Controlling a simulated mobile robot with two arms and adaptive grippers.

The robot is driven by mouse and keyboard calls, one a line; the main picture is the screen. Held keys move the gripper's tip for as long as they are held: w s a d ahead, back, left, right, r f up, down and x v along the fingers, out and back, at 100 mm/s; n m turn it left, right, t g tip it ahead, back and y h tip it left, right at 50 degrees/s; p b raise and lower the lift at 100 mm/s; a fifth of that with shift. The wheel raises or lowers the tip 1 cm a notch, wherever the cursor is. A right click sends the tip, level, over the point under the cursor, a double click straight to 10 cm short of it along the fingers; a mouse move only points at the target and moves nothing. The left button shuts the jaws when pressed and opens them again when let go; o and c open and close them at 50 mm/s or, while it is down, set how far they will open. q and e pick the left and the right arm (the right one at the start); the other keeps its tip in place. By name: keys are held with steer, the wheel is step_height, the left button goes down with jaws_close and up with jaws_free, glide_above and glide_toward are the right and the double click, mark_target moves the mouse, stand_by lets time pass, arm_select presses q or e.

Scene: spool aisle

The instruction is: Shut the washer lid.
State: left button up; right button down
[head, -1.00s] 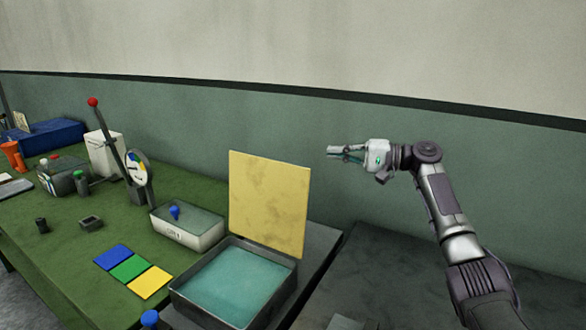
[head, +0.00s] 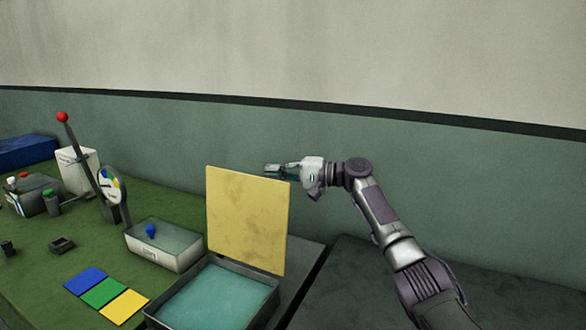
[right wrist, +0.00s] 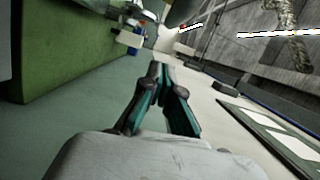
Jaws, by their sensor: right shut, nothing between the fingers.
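The washer is a low grey box (head: 262,282) with a teal inside, at the bottom of the head view. Its flat yellow lid (head: 245,220) stands upright at the back edge, so the washer is open. My right gripper (head: 272,169) shows at the lid's top right corner and appears to be behind it. Contact with the lid cannot be told. Its fingers are shut with nothing between them, and they also show in the right wrist view (right wrist: 161,82). The left gripper is not in view.
A pale box (head: 165,247) with a blue knob stands left of the washer. Blue, green and yellow squares (head: 103,292) lie in front of it. A red-knobbed lever (head: 85,150) and a dial (head: 111,185) stand further left. The dark surface (head: 375,275) on the right is clear.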

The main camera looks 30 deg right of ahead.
steer(key=shift+s+a+f+p, duration=0.1)
steer(key=shift+s+a+p, duration=0.1)
steer(key=shift+s+a, duration=0.45)
steer(key=shift+s+a+p, duration=0.15)
steer(key=shift+s+a, duration=0.25)
steer(key=shift+a, duration=0.35)
steer(key=shift+a, duration=0.1)
